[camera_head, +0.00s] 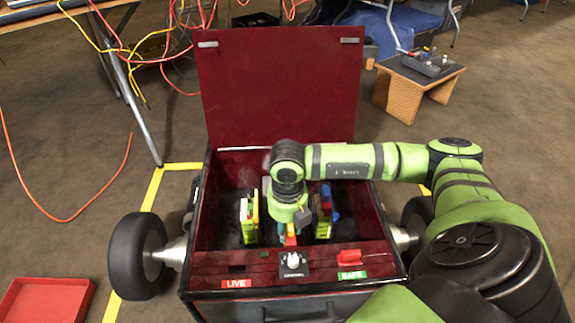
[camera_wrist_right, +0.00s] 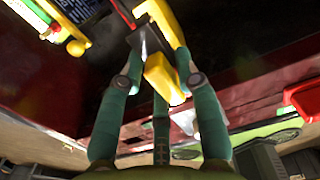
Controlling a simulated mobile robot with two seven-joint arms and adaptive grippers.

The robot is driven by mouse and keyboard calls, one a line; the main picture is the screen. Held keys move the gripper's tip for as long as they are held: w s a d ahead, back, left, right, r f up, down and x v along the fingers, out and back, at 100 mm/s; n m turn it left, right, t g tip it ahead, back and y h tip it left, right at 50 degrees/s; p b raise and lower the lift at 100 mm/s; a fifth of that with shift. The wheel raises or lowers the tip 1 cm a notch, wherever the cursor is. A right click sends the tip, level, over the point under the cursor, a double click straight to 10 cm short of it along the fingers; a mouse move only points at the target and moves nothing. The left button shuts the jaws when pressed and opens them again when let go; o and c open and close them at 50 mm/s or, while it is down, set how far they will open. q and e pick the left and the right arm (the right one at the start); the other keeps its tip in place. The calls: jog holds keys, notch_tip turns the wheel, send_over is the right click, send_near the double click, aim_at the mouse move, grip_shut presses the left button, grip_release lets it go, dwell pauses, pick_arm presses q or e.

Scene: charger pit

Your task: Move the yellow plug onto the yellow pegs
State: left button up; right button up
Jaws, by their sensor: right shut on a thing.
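My right gripper (camera_head: 289,237) reaches down into the open dark red box. In the right wrist view, its teal fingers (camera_wrist_right: 165,80) are shut on the yellow plug (camera_wrist_right: 160,72), a bent yellow piece extending past the fingertips. In the head view the plug is mostly hidden by the gripper. A cluster with yellow, red and green parts (camera_head: 249,216) stands to the gripper's left in the box, and another with yellow, blue and green parts (camera_head: 323,212) to its right. I cannot tell which parts are the yellow pegs. My left gripper is not in view.
The box (camera_head: 205,232) has its lid (camera_head: 280,85) raised at the back. Its front ledge carries a LIVE label (camera_head: 236,284), a switch knob (camera_head: 293,260) and a SAFE label (camera_head: 352,275) beside a red part. A red tray (camera_head: 45,302) lies on the floor at left.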

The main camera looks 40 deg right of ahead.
jog(key=shift+f+b, duration=0.9)
jog(key=shift+f, duration=0.4)
jog(key=o, duration=1.2)
jog(key=shift+r, duration=0.15)
notch_tip(320, 180, up, 12)
jog(key=shift+f, duration=0.1)
